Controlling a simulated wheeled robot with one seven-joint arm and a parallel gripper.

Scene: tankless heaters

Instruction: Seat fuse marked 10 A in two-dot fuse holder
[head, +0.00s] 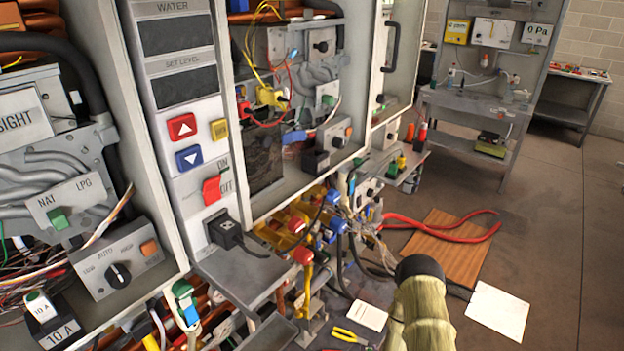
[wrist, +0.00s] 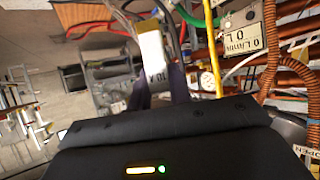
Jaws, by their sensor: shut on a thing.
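In the wrist view my gripper (wrist: 160,85) is shut on a pale fuse (wrist: 151,50) with a white and yellowish body. Its small label appears to read 10 A, seen upside down. The fuse stands out beyond the dark fingertips, clear of any holder. My gripper cannot be made out in the head view. At the lower left of the head view, another green-topped fuse marked 10 A (head: 40,306) stands in or at a black block marked 10 A (head: 60,333).
Open heater cabinets with a control panel (head: 185,150) fill the left of the head view. A grey ledge (head: 235,275) juts out below. Cables and pipes crowd the centre. In the wrist view a yellow rod (wrist: 211,60) and copper hoses (wrist: 285,75) are close by on the right.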

